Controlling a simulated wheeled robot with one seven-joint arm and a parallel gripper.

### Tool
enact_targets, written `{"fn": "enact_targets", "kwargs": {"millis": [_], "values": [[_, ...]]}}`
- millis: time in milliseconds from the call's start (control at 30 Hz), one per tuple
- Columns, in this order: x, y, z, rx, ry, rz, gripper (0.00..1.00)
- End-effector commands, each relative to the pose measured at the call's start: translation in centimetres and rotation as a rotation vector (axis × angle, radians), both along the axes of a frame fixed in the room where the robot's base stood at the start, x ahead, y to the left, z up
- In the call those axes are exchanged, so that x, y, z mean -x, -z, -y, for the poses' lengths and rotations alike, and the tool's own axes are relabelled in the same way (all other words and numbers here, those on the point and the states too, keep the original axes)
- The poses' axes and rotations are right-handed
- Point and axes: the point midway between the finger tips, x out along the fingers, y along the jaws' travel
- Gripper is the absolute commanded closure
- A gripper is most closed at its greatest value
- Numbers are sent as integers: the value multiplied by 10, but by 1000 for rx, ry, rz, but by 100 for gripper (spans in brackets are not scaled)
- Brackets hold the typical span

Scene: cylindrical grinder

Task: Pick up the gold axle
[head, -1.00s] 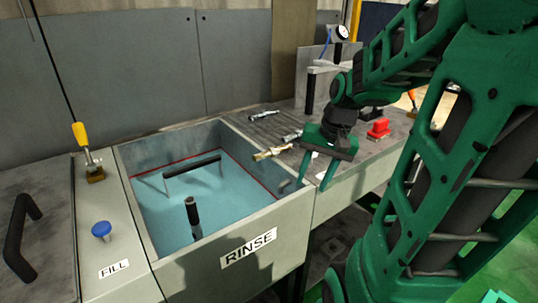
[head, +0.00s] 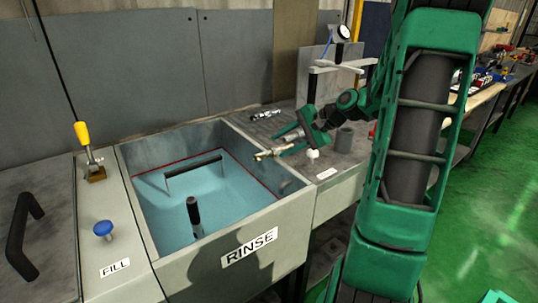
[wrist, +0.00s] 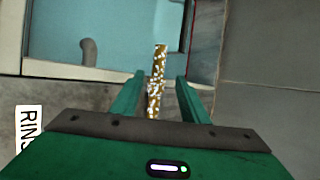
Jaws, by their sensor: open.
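In the wrist view the gold, speckled axle (wrist: 157,72) stretches forward between the two open green fingers (wrist: 160,86). Gaps show on both sides of it. The axle's near end is hidden by the gripper body. I cannot tell the exact height of the fingers above the worktop.
The open rinse tank (head: 287,220) holds blue liquid and a black handle (head: 194,165). A silver axle (head: 265,115) lies behind the gripper.

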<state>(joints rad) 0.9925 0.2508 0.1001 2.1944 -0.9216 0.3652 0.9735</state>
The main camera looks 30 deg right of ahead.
Motion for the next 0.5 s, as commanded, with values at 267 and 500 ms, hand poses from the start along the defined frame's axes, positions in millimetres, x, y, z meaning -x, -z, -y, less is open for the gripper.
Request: {"fn": "enact_targets", "kwargs": {"millis": [267,500], "values": [[-11,14,-9,1,-3,-1,59],[-30,37,-23,0,-3,-2,59]]}}
